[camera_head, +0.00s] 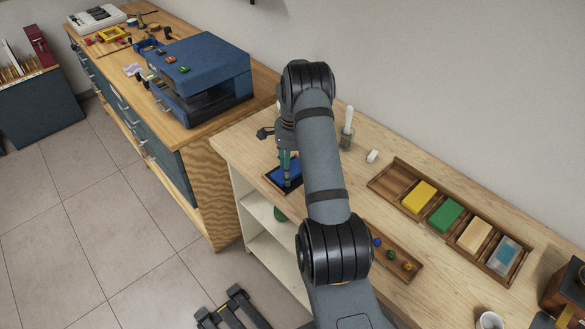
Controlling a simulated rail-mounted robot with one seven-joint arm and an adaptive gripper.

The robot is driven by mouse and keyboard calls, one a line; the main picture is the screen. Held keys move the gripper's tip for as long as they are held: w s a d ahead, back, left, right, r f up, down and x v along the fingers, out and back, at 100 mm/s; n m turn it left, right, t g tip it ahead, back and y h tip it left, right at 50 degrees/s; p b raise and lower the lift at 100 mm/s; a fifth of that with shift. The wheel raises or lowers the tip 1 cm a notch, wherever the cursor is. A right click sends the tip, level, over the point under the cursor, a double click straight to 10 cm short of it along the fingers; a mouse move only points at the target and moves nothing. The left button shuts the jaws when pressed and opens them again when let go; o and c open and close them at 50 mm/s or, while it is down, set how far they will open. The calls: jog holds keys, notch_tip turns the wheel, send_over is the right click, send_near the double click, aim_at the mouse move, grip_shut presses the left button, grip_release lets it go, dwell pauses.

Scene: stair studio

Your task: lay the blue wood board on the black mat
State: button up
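The blue wood board (281,174) is a small blue piece at the left end of the light wooden bench, partly hidden by my gripper. My gripper (287,182) points down directly over it, its fingertips at or just above the blue surface. I cannot tell whether the fingers are open or shut, or whether they touch the board. A dark, brown-edged surface shows around the board; I cannot tell whether this is the black mat or a tray, or whether the board rests on it.
A wooden rack (379,184) at the right has an empty left compartment, then yellow, green, beige and pale blue pieces. A glass with a white candle (348,131) stands behind my arm. A small tray (414,270) holds little coloured items. A blue machine (215,62) stands on the left cabinet.

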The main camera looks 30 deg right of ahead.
aim_at(293, 172)
jog(key=shift+f, duration=0.25)
jog(key=o, duration=1.1)
jog(key=shift+r, duration=0.1)
jog(key=shift+o, duration=0.3)
notch_tip(293, 172, up, 12)
jog(key=b, duration=0.2)
jog(key=shift+r, duration=0.15)
